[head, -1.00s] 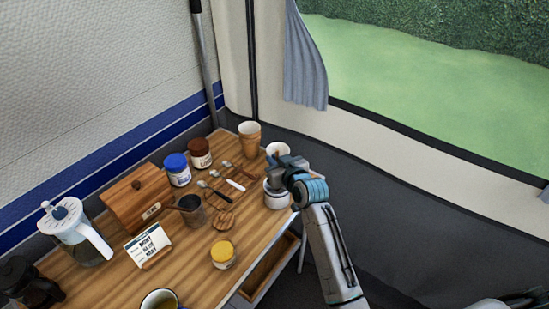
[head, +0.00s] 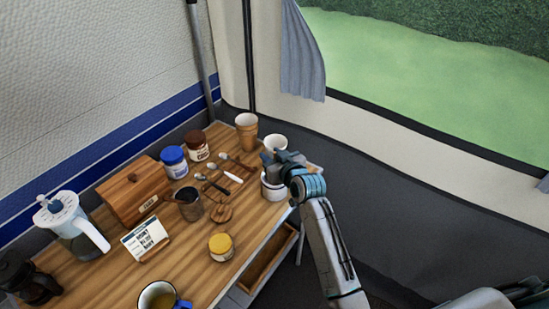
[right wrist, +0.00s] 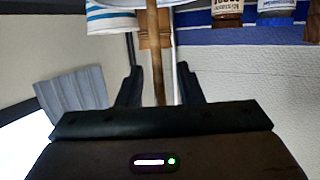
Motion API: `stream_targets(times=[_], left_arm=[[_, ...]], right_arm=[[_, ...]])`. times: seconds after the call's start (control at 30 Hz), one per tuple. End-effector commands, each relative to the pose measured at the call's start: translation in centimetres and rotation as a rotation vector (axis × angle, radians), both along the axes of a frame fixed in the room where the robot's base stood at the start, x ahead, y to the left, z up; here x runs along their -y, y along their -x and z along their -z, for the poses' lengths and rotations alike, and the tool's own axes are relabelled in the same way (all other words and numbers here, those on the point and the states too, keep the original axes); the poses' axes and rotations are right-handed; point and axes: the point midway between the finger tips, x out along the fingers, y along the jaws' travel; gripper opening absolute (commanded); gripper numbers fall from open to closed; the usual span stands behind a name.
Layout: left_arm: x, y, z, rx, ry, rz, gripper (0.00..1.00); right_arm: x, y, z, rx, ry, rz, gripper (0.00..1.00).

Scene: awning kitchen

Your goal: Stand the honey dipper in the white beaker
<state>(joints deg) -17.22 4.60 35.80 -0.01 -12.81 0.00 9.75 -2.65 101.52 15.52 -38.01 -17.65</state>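The white beaker (head: 276,142) stands at the table's far right corner; what looks like it, white with blue bands, is upside down at the top of the right wrist view (right wrist: 110,20). My right gripper (head: 272,159) is just above a small white pot (head: 271,190), in front of the beaker. In the right wrist view a thin wooden stick, apparently the honey dipper's handle (right wrist: 153,45), runs between the spread fingers of my right gripper (right wrist: 157,80), with gaps on both sides. Its lower end is out of view. My left gripper is not in view.
A board with spoons (head: 222,182), a brown-lidded jar (head: 196,147), a blue-lidded jar (head: 174,163) and a yellow-lidded jar (head: 221,247) stand further left. An open drawer (head: 268,262) is below the table's edge.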

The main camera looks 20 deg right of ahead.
Motion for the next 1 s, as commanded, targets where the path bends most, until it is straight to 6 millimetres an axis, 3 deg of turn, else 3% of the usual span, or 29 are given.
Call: stream_targets(times=[0.17, 0.6, 1.0], left_arm=[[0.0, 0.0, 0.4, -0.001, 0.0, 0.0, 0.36], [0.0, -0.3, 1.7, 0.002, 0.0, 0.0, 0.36], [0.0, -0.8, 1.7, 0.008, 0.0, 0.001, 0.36]], right_arm=[[0.3, 1.6, -0.2, 0.001, 0.002, 0.0, 0.33], [1.8, 9.0, -2.3, 0.001, 0.003, 0.0, 0.33], [2.0, 10.2, -2.7, -0.001, 0.0, 0.0, 0.33]])
